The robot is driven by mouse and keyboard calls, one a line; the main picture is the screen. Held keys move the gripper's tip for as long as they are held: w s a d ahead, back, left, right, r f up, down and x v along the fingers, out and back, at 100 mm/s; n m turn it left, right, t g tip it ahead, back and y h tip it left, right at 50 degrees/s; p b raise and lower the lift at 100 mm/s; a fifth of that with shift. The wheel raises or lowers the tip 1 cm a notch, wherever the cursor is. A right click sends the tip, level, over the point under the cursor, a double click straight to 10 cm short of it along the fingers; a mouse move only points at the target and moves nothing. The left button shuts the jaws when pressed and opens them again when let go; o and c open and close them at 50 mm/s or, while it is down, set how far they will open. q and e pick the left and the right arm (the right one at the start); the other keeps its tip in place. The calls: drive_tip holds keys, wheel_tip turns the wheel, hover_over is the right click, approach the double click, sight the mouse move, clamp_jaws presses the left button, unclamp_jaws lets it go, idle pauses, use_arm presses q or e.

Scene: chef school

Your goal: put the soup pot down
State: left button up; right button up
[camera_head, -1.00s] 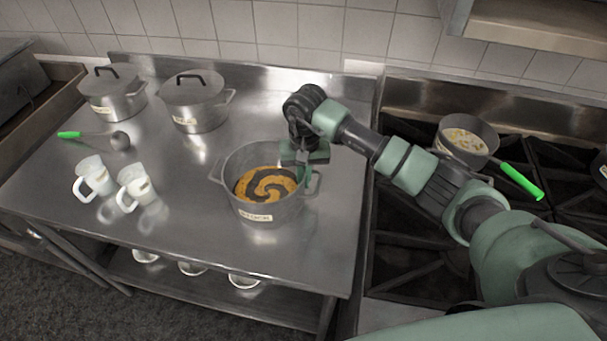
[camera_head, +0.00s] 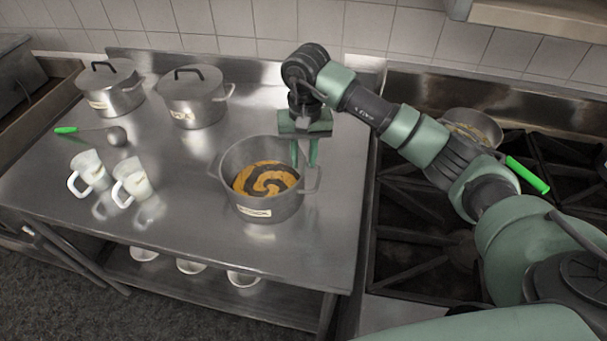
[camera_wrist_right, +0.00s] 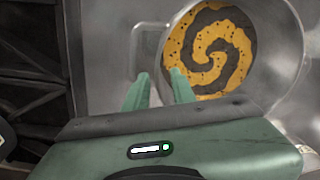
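The grey soup pot (camera_head: 284,208) stands upright on the steel table, holding orange soup with a dark swirl. It also shows in the wrist view (camera_wrist_right: 280,62). My right gripper (camera_head: 304,164) is above the pot's right side, over the right handle (camera_head: 313,182). Its two green fingers point down with a gap between them. My left gripper is not in view.
A stove on the right holds a pan (camera_head: 490,125) with a green handle. Table front is clear.

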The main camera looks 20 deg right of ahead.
wheel_tip(320, 180, up, 5)
drive_tip(key=shift+f+b, duration=0.2)
drive_tip(key=shift+b, duration=0.5)
drive_tip(key=shift+r, duration=0.7)
